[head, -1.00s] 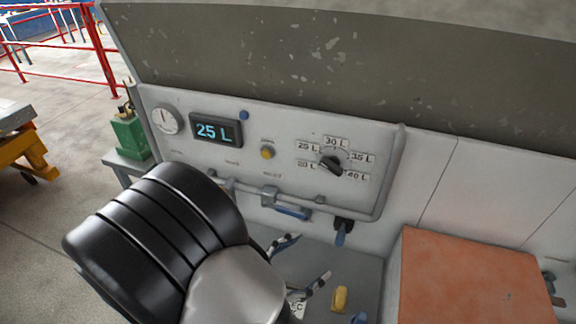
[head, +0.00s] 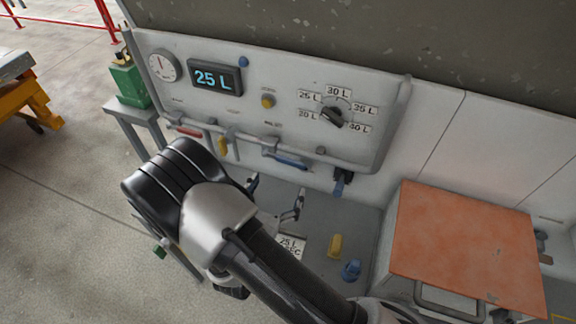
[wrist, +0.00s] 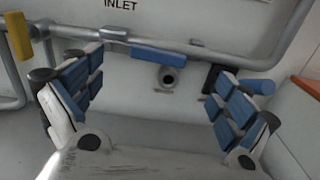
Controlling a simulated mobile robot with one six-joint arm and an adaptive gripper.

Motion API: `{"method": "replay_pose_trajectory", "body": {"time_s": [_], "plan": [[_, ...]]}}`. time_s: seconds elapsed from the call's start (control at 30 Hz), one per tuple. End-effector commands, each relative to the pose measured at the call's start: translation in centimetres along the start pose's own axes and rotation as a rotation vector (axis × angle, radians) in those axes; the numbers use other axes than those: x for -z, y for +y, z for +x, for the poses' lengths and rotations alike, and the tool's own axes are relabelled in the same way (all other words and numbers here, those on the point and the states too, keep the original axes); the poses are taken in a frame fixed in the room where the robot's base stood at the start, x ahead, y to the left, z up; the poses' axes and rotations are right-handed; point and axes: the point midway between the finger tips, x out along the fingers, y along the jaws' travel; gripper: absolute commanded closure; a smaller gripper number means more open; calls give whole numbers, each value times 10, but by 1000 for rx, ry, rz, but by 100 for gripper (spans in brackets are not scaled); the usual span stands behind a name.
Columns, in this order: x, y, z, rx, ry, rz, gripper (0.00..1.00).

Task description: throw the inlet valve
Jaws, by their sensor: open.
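The inlet valve has a blue lever (head: 285,161) lying roughly along the pipe low on the panel. In the wrist view the blue lever (wrist: 163,55) is nearly level, below the INLET label (wrist: 121,4). My gripper (head: 276,193) is open and empty, in front of and below the lever. In the wrist view my gripper's (wrist: 155,88) two blue-padded fingers stand wide apart, with the lever ahead between them and not visibly touched. A dark round outlet (wrist: 168,76) shows just under the lever.
A yellow handle (head: 223,146) and a red handle (head: 187,131) sit left on the same pipe. Another blue handle (head: 341,183) with a black body is close right. The display (head: 214,78) reads 25 L. Yellow (head: 335,245) and blue (head: 351,270) pieces lie on the grey surface below.

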Motion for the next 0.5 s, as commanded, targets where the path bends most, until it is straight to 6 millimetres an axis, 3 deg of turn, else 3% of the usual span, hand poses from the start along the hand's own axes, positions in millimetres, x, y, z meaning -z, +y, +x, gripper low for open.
{"method": "replay_pose_trajectory", "body": {"time_s": [0.2, 0.5], "plan": [[0, -2, 46, 6, -1, 2, 4], [0, 0, 75, 2, -1, 1, 4]]}}
